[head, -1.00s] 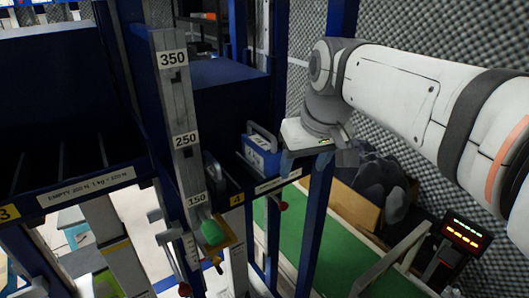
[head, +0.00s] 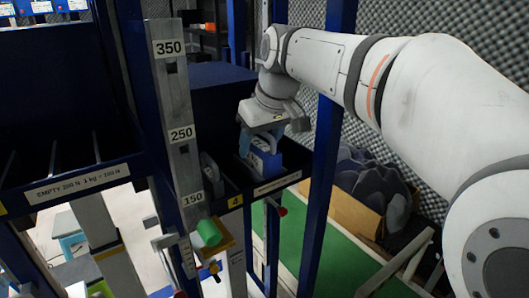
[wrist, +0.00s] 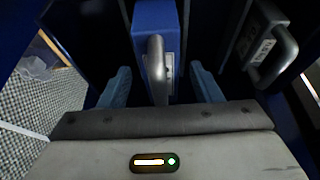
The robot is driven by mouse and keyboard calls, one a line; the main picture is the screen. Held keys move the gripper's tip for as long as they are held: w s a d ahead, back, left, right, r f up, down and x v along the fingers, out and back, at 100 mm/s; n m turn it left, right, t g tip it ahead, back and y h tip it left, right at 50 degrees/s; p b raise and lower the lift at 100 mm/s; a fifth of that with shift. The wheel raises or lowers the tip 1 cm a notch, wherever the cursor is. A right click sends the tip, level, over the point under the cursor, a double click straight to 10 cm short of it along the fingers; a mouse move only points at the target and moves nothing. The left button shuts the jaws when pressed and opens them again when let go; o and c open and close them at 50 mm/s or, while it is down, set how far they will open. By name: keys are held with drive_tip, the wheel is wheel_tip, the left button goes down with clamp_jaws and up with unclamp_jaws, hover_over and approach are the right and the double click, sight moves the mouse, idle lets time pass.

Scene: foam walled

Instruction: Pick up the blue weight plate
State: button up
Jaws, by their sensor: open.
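The blue weight plate (head: 262,154) stands upright in a slot of the dark shelf, with a grey handle on top. In the wrist view the blue plate (wrist: 152,24) is at the top middle, its grey handle pointing toward my gripper. My gripper (wrist: 164,86) is open, with one blue fingertip on each side of the handle and gaps between them. In the head view my gripper (head: 264,134) is just above the plate and hides part of its top.
A grey-handled dark plate (wrist: 270,46) stands in the neighbouring slot. A blue upright post (head: 325,150) stands close right of my gripper. A numbered grey column (head: 180,130) is on the left. A box of dark foam lumps (head: 365,195) sits beyond the post.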

drive_tip(key=shift+w+a+f, duration=0.1)
drive_tip(key=shift+w+f, duration=0.05)
drive_tip(key=shift+f, duration=0.35)
clamp_jaws()
idle(1.0)
drive_tip(key=shift+w+r, duration=0.1)
drive_tip(key=shift+r, duration=0.1)
